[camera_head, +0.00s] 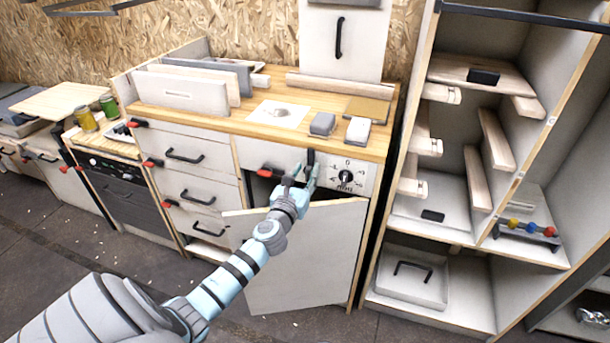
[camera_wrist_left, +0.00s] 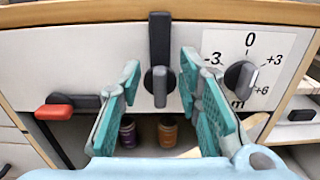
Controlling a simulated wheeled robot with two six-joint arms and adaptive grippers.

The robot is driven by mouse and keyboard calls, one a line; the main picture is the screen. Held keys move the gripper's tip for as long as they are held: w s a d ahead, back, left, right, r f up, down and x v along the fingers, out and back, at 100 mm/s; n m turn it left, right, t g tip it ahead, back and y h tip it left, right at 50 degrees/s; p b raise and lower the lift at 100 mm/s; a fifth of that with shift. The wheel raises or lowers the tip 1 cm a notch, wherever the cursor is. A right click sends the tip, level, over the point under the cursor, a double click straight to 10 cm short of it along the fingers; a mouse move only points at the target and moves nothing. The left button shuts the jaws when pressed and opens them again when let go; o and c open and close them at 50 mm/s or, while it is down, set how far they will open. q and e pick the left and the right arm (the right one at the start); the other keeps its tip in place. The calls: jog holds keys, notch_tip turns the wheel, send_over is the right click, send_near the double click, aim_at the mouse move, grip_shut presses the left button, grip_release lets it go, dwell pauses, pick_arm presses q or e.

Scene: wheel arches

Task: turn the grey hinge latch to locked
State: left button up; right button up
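The grey hinge latch (camera_wrist_left: 159,88) is on the white front panel below the worktop. A dark upright bar (camera_wrist_left: 159,38) stands above its lighter grey, rounded lever, which points down. In the head view the latch (camera_head: 310,157) is partly hidden by my fingers. My left gripper (camera_wrist_left: 160,73) is open, with one teal-padded finger on each side of the lever. Gaps show between the lever and both fingers, so it is not gripped. In the head view my left gripper (camera_head: 301,176) is at the panel. My right gripper is not in view.
A red-handled latch (camera_wrist_left: 54,112) is left of the grey one; a dial (camera_wrist_left: 239,78) is close on the right. The cabinet door (camera_head: 300,255) below hangs open, and two jars (camera_wrist_left: 128,132) stand inside. Open shelving (camera_head: 440,235) is on the right.

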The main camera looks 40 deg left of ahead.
pick_arm(q)
jog(key=shift+w, duration=0.1)
grip_shut()
